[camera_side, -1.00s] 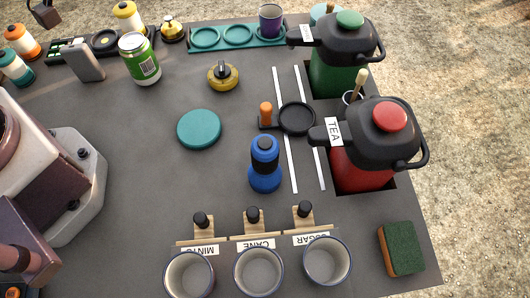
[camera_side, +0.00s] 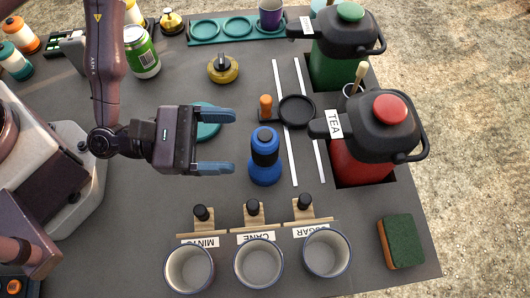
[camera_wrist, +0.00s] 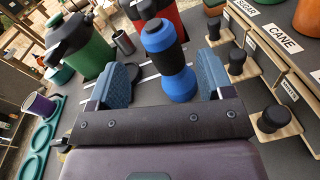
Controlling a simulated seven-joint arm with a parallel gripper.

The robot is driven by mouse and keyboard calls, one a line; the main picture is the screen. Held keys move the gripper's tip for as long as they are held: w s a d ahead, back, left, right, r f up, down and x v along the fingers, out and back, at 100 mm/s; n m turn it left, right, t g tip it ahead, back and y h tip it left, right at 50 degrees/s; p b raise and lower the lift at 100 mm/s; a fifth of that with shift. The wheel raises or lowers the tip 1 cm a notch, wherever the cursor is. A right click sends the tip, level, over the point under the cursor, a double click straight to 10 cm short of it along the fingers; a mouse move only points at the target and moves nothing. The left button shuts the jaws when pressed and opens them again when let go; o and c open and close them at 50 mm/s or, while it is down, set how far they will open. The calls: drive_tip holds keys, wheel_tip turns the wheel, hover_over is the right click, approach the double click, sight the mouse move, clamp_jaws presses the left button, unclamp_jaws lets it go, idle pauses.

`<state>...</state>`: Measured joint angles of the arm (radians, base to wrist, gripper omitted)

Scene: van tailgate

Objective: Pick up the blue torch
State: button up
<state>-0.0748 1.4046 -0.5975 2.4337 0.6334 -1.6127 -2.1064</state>
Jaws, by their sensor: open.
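The blue torch (camera_side: 265,157) stands upright on the grey tabletop, with a black band and a dark top. My gripper (camera_side: 222,141) is open and empty to the left of the torch, its two blue fingers pointing toward it. In the wrist view the torch (camera_wrist: 168,60) appears ahead, between the two fingers of my gripper (camera_wrist: 163,82) and beyond their tips. The fingers do not visibly touch it.
A black strainer (camera_side: 297,111) with an orange handle lies behind the torch. Wooden holders with black knobs (camera_side: 253,207) and several cups (camera_side: 258,267) stand in front. A red tea jug (camera_side: 375,140) is to the right. A teal disc (camera_side: 207,122) is partly hidden by my gripper.

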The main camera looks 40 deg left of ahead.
sight(267, 136)
drive_tip(key=w+d+n, duration=0.1)
drive_tip(key=w+d, duration=0.1)
drive_tip(key=w+d+n+t, duration=0.1)
drive_tip(key=w+d, duration=0.1)
drive_tip(key=d, duration=0.1)
drive_tip(key=shift+w+d+r+n, duration=0.1)
drive_tip(key=shift+w+d+n, duration=0.1)
drive_tip(key=shift+n, duration=0.2)
clamp_jaws()
